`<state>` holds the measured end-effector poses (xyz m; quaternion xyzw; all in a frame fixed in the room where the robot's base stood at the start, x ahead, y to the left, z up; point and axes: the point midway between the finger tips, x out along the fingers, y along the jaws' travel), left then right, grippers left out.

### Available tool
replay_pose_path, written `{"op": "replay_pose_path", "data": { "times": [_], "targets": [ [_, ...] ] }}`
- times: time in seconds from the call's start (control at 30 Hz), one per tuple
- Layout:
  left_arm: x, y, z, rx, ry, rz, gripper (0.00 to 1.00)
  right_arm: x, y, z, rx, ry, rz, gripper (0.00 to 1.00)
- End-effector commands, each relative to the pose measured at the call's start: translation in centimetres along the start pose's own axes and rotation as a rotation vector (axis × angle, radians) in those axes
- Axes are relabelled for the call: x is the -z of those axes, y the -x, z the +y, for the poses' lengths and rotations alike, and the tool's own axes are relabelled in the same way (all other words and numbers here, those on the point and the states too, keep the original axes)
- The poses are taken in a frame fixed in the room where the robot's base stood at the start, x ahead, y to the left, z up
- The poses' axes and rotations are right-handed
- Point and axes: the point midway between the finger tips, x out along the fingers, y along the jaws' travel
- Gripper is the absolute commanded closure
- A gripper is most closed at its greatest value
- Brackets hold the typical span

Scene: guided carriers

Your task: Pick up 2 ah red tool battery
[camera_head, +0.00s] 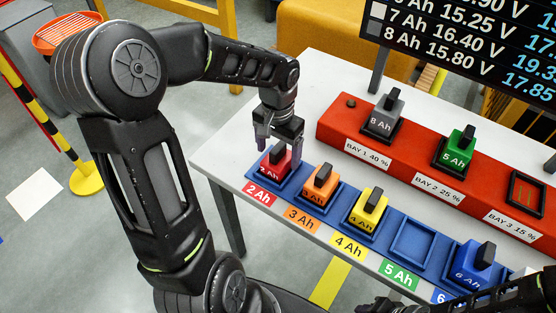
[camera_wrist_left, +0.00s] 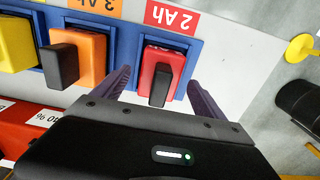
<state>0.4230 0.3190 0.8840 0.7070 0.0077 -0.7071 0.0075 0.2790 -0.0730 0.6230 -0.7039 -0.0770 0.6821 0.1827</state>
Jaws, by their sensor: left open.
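The red 2 Ah battery (camera_head: 275,163) with a black handle sits in the first blue slot of the rack, behind the red "2 Ah" label. It also shows in the left wrist view (camera_wrist_left: 156,60), with its handle toward the camera. My left gripper (camera_head: 279,143) is open above it. In the left wrist view the two fingers of the left gripper (camera_wrist_left: 160,85) reach down on either side of the battery, with gaps between them and the red body. Part of my right arm shows at the lower right of the head view; I see no right jaws.
The blue rack also holds an orange (camera_head: 318,186), a yellow (camera_head: 368,212) and a blue battery (camera_head: 470,264). The 5 Ah slot (camera_head: 411,241) is empty. Behind stands a red charger (camera_head: 410,152) with grey and green batteries and an empty third bay. White table (camera_head: 226,152) is bare left of the rack.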

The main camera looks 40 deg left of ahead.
Motion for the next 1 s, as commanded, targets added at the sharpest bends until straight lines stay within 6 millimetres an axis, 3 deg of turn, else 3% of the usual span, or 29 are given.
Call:
{"op": "replay_pose_path", "data": {
  "times": [0.23, 0.83, 1.0],
  "targets": [
    [-0.1, -2.9, 0.0, -0.001, 0.001, -0.001, 0.18, 0.0, 0.4, -0.2, 0.000, 0.000, 0.000, 0.64],
    [0.0, -3.0, 0.0, 0.000, 0.000, 0.000, 0.18, 0.0, 0.4, -0.1, 0.000, 0.000, 0.000, 0.64],
    [-0.1, -3.0, 0.0, 0.000, 0.000, 0.000, 0.31, 0.0, 0.4, -0.1, 0.000, 0.000, 0.000, 0.64]
  ]
}}
